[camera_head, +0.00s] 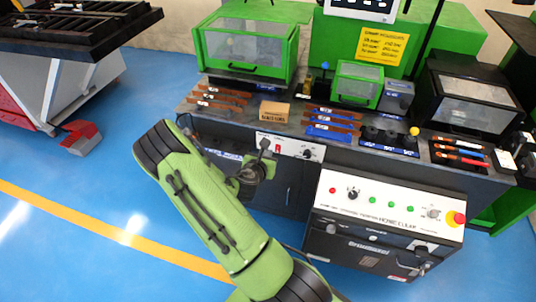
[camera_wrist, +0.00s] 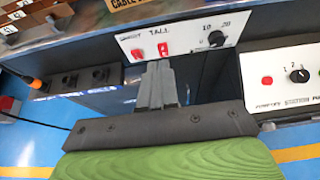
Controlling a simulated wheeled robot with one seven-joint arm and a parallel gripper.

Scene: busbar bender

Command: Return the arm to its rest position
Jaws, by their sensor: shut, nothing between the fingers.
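My gripper (camera_wrist: 157,85) is shut and empty in the wrist view, its grey fingers together in front of a white control panel (camera_wrist: 180,38) with red switches and a dial. In the head view my green arm reaches up from the bottom middle and bends at the left. My gripper (camera_head: 264,150) shows there small and dark, close to the front of the bench, beside the same white panel (camera_head: 290,147). Whether it touches the panel cannot be told.
The bench (camera_head: 225,125) holds copper bars, blue holders and a green machine with clear guards (camera_head: 245,50). A control console (camera_head: 390,215) with a red emergency button stands at right front. A dark-topped table (camera_head: 75,30) is at upper left.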

